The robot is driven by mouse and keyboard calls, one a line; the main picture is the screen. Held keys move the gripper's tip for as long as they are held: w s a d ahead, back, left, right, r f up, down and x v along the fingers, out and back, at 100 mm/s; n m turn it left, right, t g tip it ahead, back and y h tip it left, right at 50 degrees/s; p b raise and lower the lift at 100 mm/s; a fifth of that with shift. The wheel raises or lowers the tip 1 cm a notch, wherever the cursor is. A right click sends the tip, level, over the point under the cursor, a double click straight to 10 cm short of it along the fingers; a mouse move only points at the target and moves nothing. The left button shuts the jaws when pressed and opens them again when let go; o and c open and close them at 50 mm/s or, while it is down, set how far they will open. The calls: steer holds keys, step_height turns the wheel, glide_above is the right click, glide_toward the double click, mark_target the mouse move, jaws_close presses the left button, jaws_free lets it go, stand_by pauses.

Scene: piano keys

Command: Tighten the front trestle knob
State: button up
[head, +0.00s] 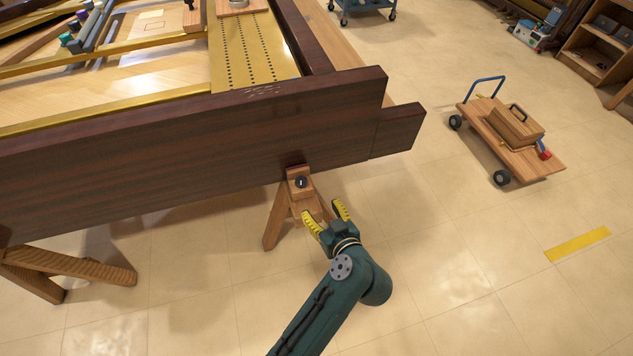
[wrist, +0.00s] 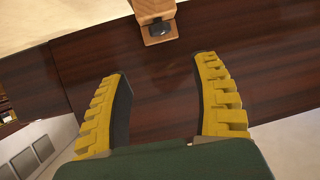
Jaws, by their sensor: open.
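The front trestle knob (head: 301,182) is small and black. It sits on a wooden block at the top of the front trestle (head: 276,216), just below the dark wooden piano case side (head: 190,140). In the wrist view the knob (wrist: 160,29) shows at the top centre, on the end of the wooden block (wrist: 150,8). My gripper (head: 325,209) is open and empty, with yellow ribbed fingers. It is in front of the trestle, below and right of the knob in the head view. In the wrist view the knob lies beyond the fingertips (wrist: 163,66), between their lines and apart from them.
Another wooden trestle (head: 85,266) stands at the left under the case. A wooden cart (head: 487,125) carrying a toolbox (head: 516,125) is at the right. A yellow floor strip (head: 577,244) lies nearby. The floor between the trestles and right of my arm is clear.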

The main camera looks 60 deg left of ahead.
mark_target(303, 183)
steer(key=b+x, duration=0.6)
steer(key=x, duration=0.9)
steer(key=shift+a+f, duration=0.3)
steer(key=shift+f, duration=0.05)
steer(key=shift+c, duration=0.3)
